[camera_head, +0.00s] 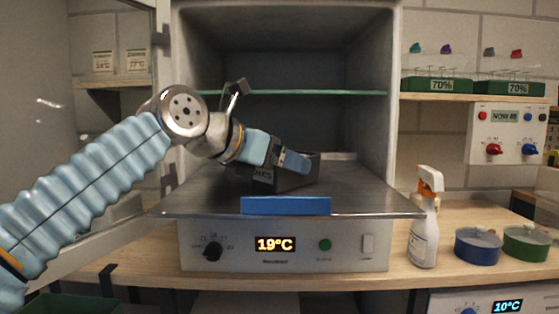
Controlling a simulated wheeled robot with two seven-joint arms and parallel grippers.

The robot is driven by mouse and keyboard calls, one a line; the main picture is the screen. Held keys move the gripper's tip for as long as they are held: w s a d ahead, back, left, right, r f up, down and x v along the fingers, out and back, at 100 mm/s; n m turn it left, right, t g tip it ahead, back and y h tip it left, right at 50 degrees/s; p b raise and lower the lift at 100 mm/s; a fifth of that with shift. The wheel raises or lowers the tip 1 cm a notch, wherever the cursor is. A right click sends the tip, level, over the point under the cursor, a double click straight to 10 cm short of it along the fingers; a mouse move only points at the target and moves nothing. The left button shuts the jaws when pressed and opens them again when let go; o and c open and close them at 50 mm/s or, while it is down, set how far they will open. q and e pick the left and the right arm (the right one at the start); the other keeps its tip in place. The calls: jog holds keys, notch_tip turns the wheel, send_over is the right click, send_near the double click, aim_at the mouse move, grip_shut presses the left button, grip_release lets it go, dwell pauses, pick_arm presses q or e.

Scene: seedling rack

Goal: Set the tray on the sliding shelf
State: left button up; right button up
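The sliding shelf (370,202) is a flat grey metal plate, pulled out of the open cabinet, with a blue handle (286,205) on its front edge. The tray (300,181) is a small dark grey box with a pale label at its left front. It is on or just above the shelf, left of the shelf's right half; its contact with the shelf is partly hidden. My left gripper (293,161) reaches in from the left, its blue fingers at the tray's upper edge. Whether they are closed on it is hard to tell. My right gripper is out of view.
A glass shelf (300,93) crosses the cabinet above the arm. The open door (110,130) stands at the left. A spray bottle (425,218), a blue pot (477,247) and a green pot (526,246) stand on the wooden bench at the right. The sliding shelf's right part is clear.

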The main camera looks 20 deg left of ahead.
pick_arm(q)
jog(key=shift+f, duration=0.1)
jog(key=o, duration=1.1)
jog(key=b+v, duration=0.1)
jog(key=v, duration=1.1)
